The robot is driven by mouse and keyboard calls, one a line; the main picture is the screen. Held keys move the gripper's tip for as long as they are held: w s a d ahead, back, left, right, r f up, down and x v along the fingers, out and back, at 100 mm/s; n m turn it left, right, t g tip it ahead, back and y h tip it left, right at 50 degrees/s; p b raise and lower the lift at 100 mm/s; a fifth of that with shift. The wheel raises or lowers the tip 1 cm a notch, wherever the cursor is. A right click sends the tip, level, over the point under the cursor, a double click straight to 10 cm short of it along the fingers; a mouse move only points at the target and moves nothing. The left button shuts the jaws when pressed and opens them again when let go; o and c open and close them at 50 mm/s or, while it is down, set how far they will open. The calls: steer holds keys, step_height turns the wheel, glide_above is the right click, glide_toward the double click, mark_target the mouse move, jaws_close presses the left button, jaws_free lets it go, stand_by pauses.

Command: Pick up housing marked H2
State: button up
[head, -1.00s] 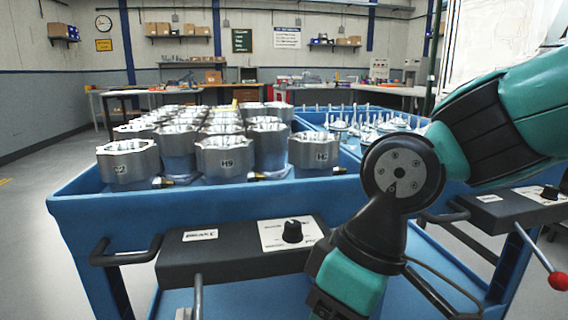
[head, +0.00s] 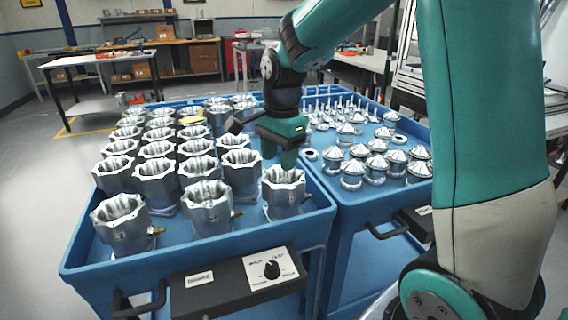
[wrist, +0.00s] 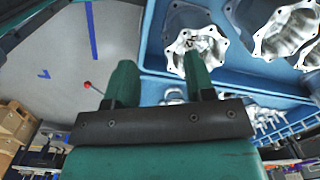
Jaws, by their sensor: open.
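A silver machined housing (head: 283,192) with a scalloped open top stands at the front right corner of the left blue cart. In the earlier head view its label looks like H2; now the mark is too small to read. In the wrist view my gripper (wrist: 160,62) is open. Its right finger overlaps the opening of a housing (wrist: 181,60); its left finger shows against the floor. I cannot tell whether the fingertip is inside the opening or above it.
Several similar housings stand in rows on the left cart (head: 75,262), close on the left. Another blue cart (head: 345,208) on the right holds cone-topped parts (head: 377,165) and upright pins. A control box (head: 240,283) is on the front edge.

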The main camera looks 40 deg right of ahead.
mark_target(292, 185)
steer(key=w+d+r+m+p, duration=0.2)
steer(key=d+r+m+p, duration=0.1)
steer(key=d+r+m, duration=0.15)
steer(key=shift+m+h, duration=0.25)
steer(key=shift+h, duration=0.05)
steer(key=f, duration=1.3)
steer(key=shift+w+d+f+p, duration=0.1)
steer(key=shift+w+d+p, duration=0.05)
steer(key=shift+d+p, duration=0.2)
steer(key=shift+f+p, duration=0.45)
steer(key=shift+f, duration=2.2)
steer(key=shift+r, duration=0.1)
jaws_close()
